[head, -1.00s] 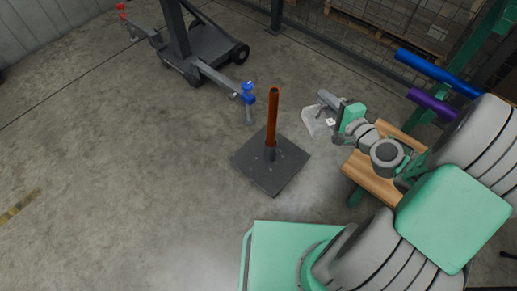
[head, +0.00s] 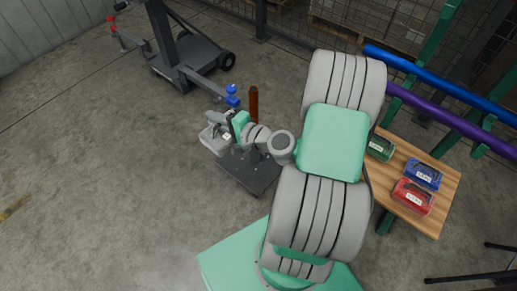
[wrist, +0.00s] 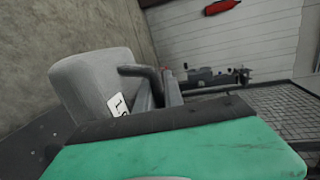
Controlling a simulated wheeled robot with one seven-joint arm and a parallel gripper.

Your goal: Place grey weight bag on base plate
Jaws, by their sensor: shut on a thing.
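The grey weight bag (head: 212,140) hangs in my gripper (head: 228,126), over or beside the left back corner of the base plate in the head view. In the wrist view the bag (wrist: 92,82), with a white label, fills the left, and my gripper (wrist: 160,90) is shut on its dark handle. The dark square base plate (head: 248,178) lies on the floor, partly hidden by my arm. A rust-brown post (head: 254,104) stands up from it, right of the bag. I cannot tell whether the bag touches the plate.
A dark wheeled stand (head: 190,60) with a blue-knobbed arm (head: 232,95) is close behind the bag. A wooden bench (head: 445,190) at right holds green (head: 379,148), blue (head: 424,175) and red (head: 412,197) bags. Floor at left is clear.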

